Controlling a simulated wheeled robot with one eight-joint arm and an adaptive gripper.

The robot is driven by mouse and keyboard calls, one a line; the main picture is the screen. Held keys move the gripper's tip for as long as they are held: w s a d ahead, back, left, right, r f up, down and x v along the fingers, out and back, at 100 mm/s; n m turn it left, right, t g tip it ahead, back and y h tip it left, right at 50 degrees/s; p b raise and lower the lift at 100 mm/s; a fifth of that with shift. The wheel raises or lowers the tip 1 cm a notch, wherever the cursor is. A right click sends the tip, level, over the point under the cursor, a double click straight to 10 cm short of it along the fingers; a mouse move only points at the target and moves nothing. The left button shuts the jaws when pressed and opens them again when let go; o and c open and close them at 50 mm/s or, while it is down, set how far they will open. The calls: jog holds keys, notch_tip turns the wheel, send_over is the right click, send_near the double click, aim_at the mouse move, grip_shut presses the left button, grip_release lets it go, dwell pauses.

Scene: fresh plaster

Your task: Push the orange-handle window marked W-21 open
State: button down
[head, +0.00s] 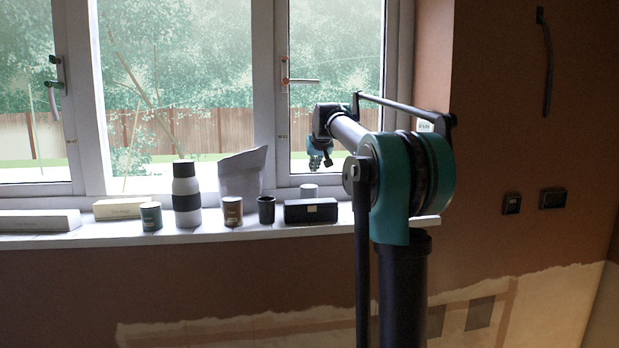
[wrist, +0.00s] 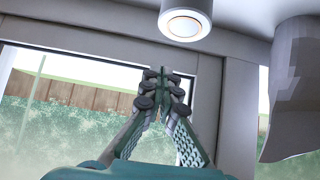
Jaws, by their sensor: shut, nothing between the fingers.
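The right window sash (head: 281,110) has an orange handle (head: 303,81) that points sideways to the right. The sash looks flush with its frame in the head view. A small tag (head: 282,137) sits on its left stile, too small to read. My gripper (head: 320,161) is below and to the right of the handle, in front of the sash's lower glass. In the wrist view, my gripper (wrist: 163,88) has its fingertips together, with nothing between them, against a backdrop of glass and pale frame. Contact with the sash cannot be told. The handle is out of the wrist view.
The sill (head: 200,234) holds a black case (head: 311,211), a dark cup (head: 266,210), a brown tin (head: 232,212), a bottle (head: 186,195), a green tin (head: 151,217), a grey bag (head: 243,175) and boxes. A white cylinder (head: 309,191) stands behind the case. A left sash (head: 70,130) has its own handle (head: 54,86).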

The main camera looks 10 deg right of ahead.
aim_at(310, 179)
jog(key=x, duration=1)
jog(key=w+m+h, duration=0.1)
jog(key=w, duration=0.3)
jog(key=w+m+h, duration=0.1)
jog(key=w, duration=0.2)
jog(key=w+a+m+h, duration=0.1)
jog(key=w, duration=0.3)
jog(key=shift+w+m, duration=0.3)
jog(key=shift+r, duration=0.1)
